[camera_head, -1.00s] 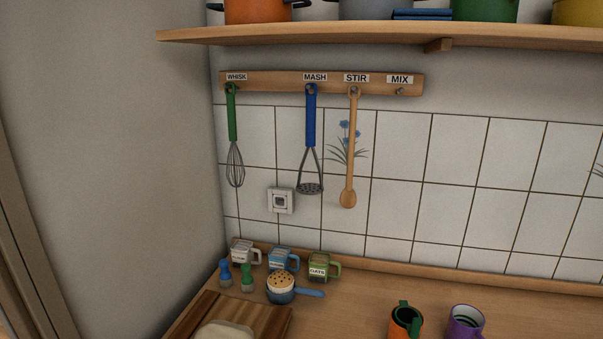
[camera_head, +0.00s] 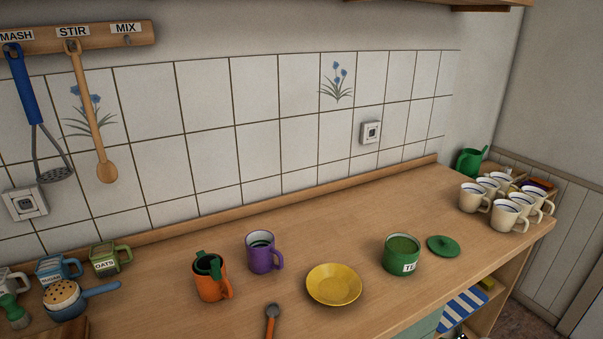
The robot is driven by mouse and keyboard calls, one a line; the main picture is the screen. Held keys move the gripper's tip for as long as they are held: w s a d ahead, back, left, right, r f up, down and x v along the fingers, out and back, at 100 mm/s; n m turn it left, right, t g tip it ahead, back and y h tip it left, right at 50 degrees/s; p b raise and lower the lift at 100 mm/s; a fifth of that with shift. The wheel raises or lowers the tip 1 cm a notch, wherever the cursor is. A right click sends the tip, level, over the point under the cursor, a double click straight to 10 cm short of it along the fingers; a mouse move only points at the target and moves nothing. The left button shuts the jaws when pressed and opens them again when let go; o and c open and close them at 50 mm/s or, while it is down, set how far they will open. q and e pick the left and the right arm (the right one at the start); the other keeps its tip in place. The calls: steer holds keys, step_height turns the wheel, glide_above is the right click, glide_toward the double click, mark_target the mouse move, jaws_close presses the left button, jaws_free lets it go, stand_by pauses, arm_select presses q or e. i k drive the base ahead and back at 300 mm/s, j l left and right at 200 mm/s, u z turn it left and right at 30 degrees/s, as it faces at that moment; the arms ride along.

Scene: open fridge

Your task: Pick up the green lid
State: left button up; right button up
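The green lid (camera_head: 443,246) is a round disc with a small knob on top. It lies flat on the wooden counter at the right, apart from the green pot (camera_head: 402,254) just to its left. The pot is open at the top and has a white label on its front, partly readable as "TE". Neither of my grippers is in the head view.
A yellow plate (camera_head: 334,285), a purple mug (camera_head: 263,252) and an orange mug (camera_head: 212,279) stand left of the pot. Several cream mugs (camera_head: 509,214) crowd the counter's right end. The wooden counter (camera_head: 350,220) is clear behind the pot and lid.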

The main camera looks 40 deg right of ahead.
mark_target(442, 246)
steer(key=z, duration=2)
steer(key=l, duration=0.1)
